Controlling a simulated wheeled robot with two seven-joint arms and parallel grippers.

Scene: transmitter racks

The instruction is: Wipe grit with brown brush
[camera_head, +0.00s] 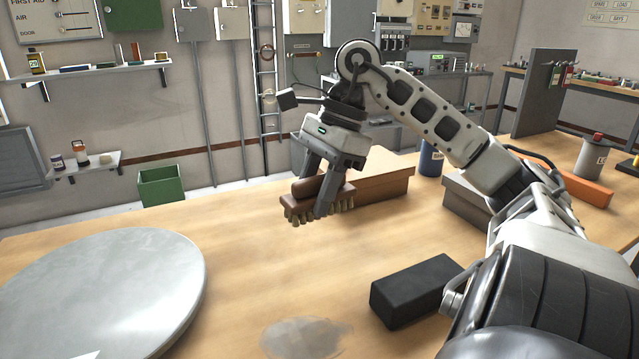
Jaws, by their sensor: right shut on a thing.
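My right gripper (318,188) is shut on the brown brush (297,205) and holds it over the wooden table (250,255). The brush has a brown back and pale bristles that face down. I cannot tell whether the bristles touch the table. A grey patch of grit (306,337) lies on the table at the bottom middle, nearer to me than the brush and apart from it. My left gripper is not in view.
A round grey disc (100,290) covers the table's left side. A black block (414,290) lies right of the grit. A brown box (385,180) stands behind the brush, with a blue can (431,160) and an orange bar (580,188) farther right. The table between brush and grit is clear.

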